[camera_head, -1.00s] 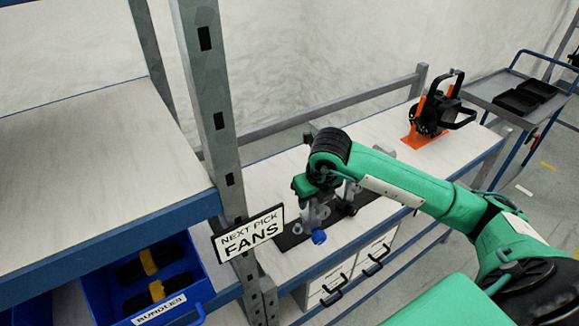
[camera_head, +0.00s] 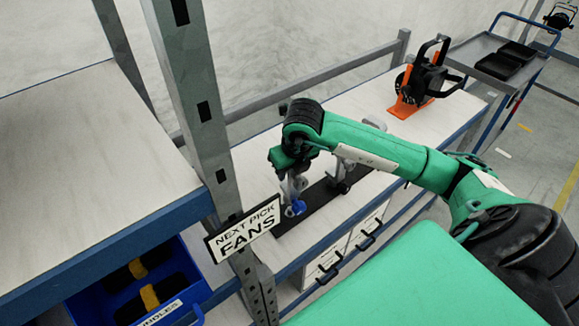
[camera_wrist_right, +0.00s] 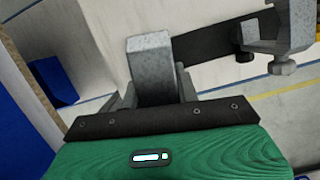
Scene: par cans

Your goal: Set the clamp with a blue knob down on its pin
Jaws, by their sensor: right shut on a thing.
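The clamp with a blue knob (camera_head: 298,208) is a grey metal piece in the head view, just behind the sign. My right gripper (camera_head: 290,176) is shut on it from above and holds it over the near-left end of the black strip (camera_head: 318,203) on the bench. In the right wrist view the clamp's grey body (camera_wrist_right: 150,68) stands between the fingers. The pin is not distinguishable; the arm and clamp hide that area. A second grey clamp (camera_head: 345,172) is on the strip to the right, also in the wrist view (camera_wrist_right: 283,35). My left gripper is out of view.
An orange and black lamp (camera_head: 424,80) stands farther along the bench. Drawers (camera_head: 330,262) sit below. A blue bin (camera_head: 150,290) is at lower left.

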